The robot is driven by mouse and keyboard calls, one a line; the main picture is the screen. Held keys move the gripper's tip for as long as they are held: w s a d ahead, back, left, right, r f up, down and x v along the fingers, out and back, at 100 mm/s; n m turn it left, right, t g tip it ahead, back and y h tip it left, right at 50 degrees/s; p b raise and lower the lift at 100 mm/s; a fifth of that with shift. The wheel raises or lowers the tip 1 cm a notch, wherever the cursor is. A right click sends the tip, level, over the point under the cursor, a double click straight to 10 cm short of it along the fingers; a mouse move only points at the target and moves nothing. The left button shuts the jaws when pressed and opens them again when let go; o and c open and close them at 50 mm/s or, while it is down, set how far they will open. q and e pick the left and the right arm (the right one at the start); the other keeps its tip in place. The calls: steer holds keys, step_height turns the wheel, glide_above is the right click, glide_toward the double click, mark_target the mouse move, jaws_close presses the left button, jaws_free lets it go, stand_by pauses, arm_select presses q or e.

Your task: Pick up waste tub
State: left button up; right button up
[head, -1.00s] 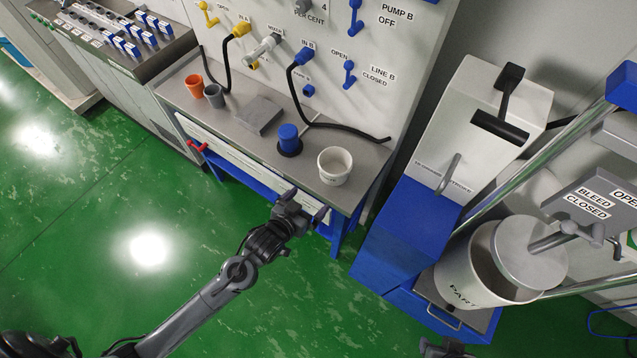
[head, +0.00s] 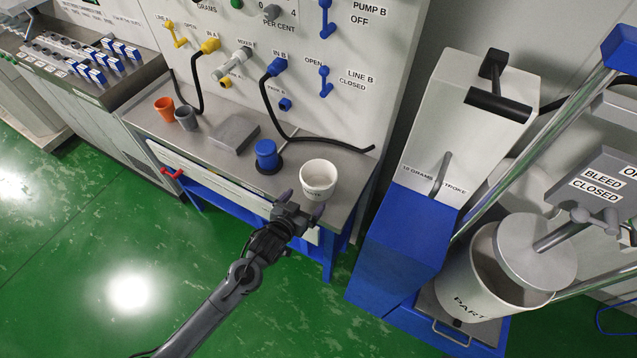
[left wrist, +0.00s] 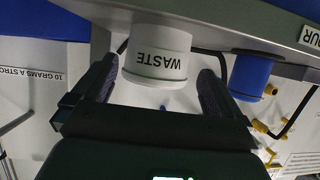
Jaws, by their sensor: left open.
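The waste tub (head: 318,178) is a small white tub standing upright near the front right edge of the grey bench. In the left wrist view the tub (left wrist: 158,55) shows its WASTE label upside down. My left gripper (head: 304,203) is at the bench's front edge, just in front of the tub. Its fingers are open, and in the left wrist view (left wrist: 158,82) they are apart on either side of the tub. I cannot tell whether either finger touches it. My right gripper is not in view.
A blue cup (head: 266,155) stands left of the tub. A black hose (head: 315,142) runs behind the tub. A blue-and-white unit (head: 415,215) stands to the right.

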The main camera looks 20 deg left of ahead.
mark_target(311, 194)
arm_select(q)
steer(key=shift+b+x, duration=0.55)
steer(key=shift+x, duration=2)
steer(key=shift+c, duration=0.5)
steer(key=c, duration=0.7)
